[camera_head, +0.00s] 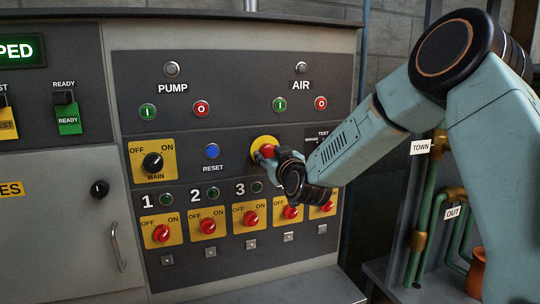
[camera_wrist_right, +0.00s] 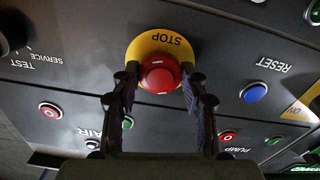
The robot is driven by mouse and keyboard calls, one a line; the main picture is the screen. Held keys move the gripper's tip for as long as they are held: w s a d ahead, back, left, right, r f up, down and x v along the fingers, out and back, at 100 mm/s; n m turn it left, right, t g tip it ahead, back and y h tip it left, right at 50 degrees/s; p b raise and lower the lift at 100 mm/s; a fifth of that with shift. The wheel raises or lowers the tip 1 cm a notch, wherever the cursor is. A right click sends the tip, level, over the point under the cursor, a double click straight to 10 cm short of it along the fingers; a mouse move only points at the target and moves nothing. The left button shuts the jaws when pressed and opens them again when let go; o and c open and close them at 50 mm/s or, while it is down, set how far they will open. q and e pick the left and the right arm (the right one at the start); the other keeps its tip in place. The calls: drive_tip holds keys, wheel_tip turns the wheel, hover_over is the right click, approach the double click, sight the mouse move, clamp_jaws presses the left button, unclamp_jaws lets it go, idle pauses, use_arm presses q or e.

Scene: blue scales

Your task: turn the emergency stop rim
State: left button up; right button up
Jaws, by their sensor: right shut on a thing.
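The emergency stop has a red mushroom button (camera_head: 266,150) on a round yellow plate (camera_head: 261,140), right of the middle of the grey panel. In the right wrist view the red button (camera_wrist_right: 160,70) sits on the yellow plate marked STOP (camera_wrist_right: 166,41), whose lettering is upside down. My right gripper (camera_head: 271,156) is at the button. In the wrist view its two fingers (camera_wrist_right: 160,80) stand on either side of the red rim, shut on it. The gripper hides part of the button in the head view. My left gripper is not in view.
A blue RESET button (camera_head: 212,151) sits left of the stop. Several red rotary switches (camera_head: 208,226) line up below. PUMP and AIR buttons are above. Pipes with a TOWN tag (camera_head: 420,147) stand at the right, beyond my arm. The left cabinet has a handle (camera_head: 117,246).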

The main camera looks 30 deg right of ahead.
drive_tip(key=shift+r+m, duration=0.1)
drive_tip(key=shift+m, duration=0.2)
drive_tip(key=m+b, duration=0.2)
drive_tip(key=m, duration=0.2)
drive_tip(key=shift+r+m+b, duration=0.1)
drive_tip(key=shift+m+b, duration=0.8)
drive_tip(key=shift+m, duration=0.5)
drive_tip(key=o, duration=1.2)
drive_tip(key=shift+c, duration=0.2)
drive_tip(key=v, duration=1.2)
